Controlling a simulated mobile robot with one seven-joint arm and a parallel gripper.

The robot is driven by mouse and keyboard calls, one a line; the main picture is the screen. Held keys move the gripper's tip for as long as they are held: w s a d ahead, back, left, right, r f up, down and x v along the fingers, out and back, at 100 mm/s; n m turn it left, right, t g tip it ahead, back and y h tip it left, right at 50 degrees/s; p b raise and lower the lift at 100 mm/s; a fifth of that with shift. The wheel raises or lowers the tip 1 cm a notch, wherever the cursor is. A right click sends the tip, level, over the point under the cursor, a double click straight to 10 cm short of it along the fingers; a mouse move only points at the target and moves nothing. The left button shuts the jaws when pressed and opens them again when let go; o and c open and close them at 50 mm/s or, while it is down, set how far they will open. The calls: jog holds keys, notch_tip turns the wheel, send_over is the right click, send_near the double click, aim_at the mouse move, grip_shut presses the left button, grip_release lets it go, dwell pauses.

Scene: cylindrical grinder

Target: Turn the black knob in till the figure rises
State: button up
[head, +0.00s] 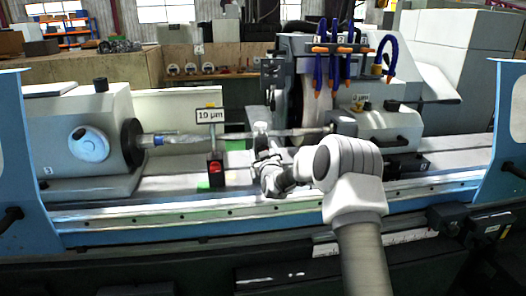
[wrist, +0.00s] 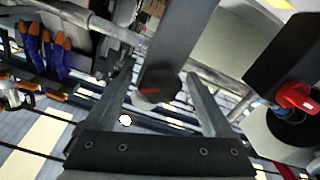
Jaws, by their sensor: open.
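My gripper (head: 264,147) is at the middle of the machine, in front of the long workpiece bar (head: 240,135). In the wrist view its two fingers (wrist: 163,98) are apart. A dark, faceted block with a small red mark, which looks like the black knob (wrist: 158,84), shows between them at the end of a grey post (wrist: 182,35). I see no finger touching it; its depth is hard to tell. In the head view my gripper hides it. A sign reading "10 µm" (head: 211,115) stands left of my gripper, above a black box with a red part (head: 216,168).
The black box's red part also shows at the right of the wrist view (wrist: 297,95). The headstock (head: 88,140) is at left, the tailstock (head: 385,130) at right. Blue hoses (head: 333,70) hang behind, at the upper right. A rail (head: 150,212) runs along the front.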

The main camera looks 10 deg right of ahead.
jog(key=shift+c, duration=0.4)
jog(key=c, duration=1.3)
jog(key=shift+f+b, duration=0.1)
jog(key=shift+b, duration=0.2)
jog(key=shift+f+m+b, duration=0.1)
jog(key=shift+m+b, duration=0.2)
jog(key=shift+b, duration=0.05)
jog(key=shift+f+m+b, duration=0.1)
jog(key=shift+m+b, duration=0.4)
jog(key=shift+b, duration=0.65)
jog(key=shift+m+b, duration=0.7)
jog(key=shift+b, duration=0.5)
jog(key=m+b, duration=0.2)
jog(key=b, duration=0.2)
jog(key=shift+m, duration=0.3)
jog(key=shift+m+b, duration=0.6)
jog(key=shift+r, duration=0.25)
